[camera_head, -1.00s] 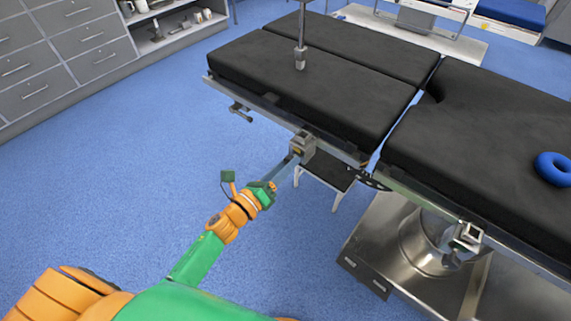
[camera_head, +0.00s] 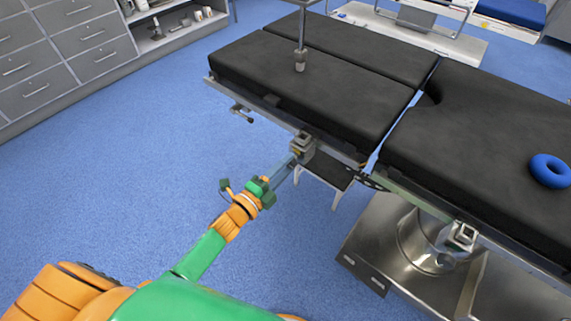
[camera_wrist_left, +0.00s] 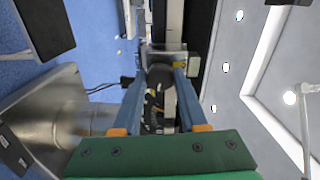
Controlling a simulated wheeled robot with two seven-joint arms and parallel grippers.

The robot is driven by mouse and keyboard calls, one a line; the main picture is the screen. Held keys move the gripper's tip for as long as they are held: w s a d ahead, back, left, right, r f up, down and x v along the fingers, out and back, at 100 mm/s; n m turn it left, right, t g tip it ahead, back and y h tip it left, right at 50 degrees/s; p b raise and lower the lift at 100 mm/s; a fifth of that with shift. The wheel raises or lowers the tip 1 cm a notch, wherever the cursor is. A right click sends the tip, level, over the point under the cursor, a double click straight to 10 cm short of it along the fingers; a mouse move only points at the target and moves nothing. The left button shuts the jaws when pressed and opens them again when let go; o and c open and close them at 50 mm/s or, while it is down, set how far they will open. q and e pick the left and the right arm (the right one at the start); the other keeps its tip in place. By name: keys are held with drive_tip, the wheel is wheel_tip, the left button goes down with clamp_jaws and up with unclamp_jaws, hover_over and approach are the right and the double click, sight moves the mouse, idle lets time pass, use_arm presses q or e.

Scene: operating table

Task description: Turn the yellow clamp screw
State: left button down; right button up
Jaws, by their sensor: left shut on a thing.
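My left gripper (camera_head: 291,160) reaches up from the lower left to a grey metal clamp (camera_head: 303,144) on the side rail of the operating table. Its blue fingers are shut on the clamp's screw, which is mostly hidden between the fingertips. In the left wrist view the fingers (camera_wrist_left: 160,76) run forward to the clamp, and a small yellow part of the clamp screw (camera_wrist_left: 180,65) shows at the tip of the right-hand finger. My right gripper is not in view.
The operating table has black pads (camera_head: 320,90). A second clamp (camera_head: 461,236) sits on the rail to the right, and a blue ring (camera_head: 550,170) lies on the pad. Blue floor is open on the left.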

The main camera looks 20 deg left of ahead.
use_arm(q)
drive_tip(key=n+p, duration=0.1)
drive_tip(key=n, duration=0.9)
drive_tip(key=shift+f+p, duration=0.1)
drive_tip(key=shift+p, duration=0.2)
drive_tip(key=n, duration=0.4)
drive_tip(key=shift+n, duration=0.3)
drive_tip(key=n, duration=0.4)
drive_tip(key=shift+n, duration=0.4)
drive_tip(key=shift+c, duration=2.2)
unclamp_jaws()
